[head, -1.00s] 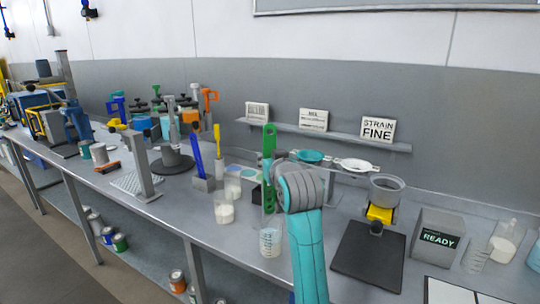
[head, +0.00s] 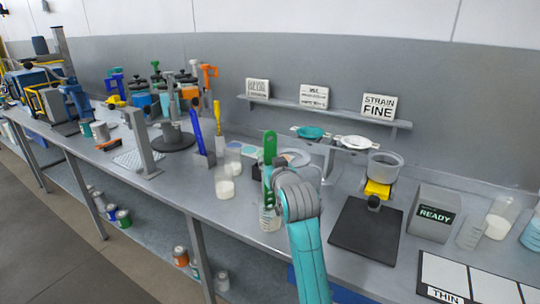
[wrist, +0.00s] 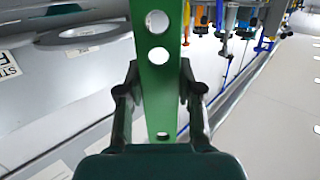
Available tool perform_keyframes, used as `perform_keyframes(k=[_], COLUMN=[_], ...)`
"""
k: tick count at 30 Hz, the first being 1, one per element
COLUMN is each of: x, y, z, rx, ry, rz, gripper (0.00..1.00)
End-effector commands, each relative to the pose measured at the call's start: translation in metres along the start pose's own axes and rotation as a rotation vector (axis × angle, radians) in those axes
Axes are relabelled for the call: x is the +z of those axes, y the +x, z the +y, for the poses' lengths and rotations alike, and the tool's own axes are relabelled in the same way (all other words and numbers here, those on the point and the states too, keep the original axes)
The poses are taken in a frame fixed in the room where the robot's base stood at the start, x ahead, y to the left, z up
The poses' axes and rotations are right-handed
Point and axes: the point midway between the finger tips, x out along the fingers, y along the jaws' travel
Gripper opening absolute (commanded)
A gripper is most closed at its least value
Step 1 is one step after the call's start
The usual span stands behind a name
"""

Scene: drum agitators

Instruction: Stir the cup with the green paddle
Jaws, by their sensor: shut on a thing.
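The green paddle (head: 269,147) stands upright in the head view, over a clear cup (head: 267,222) near the bench's front edge. The paddle's lower part reaches down to the cup. The arm hides part of the cup, so I cannot tell how deep the paddle's end sits. In the wrist view, my gripper (wrist: 160,88) is shut on the paddle's flat, holed handle (wrist: 160,100), one finger on each side. The fingers are hidden behind the wrist in the head view.
Another cup with pale contents (head: 225,189) stands just left. A blue paddle (head: 196,127) and a yellow one (head: 217,116) stand in holders behind it. A dark pad (head: 366,230) and a READY box (head: 432,213) are to the right.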

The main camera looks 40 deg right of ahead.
Motion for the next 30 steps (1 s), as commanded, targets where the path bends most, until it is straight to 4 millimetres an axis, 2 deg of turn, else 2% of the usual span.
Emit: perform_keyframes(k=[15, 30], x=[0.040, 0.047], y=[0.005, 0.006], z=[0.000, 0.000], rx=[0.000, 0.000], ry=[0.000, 0.000], rz=[-0.001, 0.001], gripper=[0.00, 0.00])
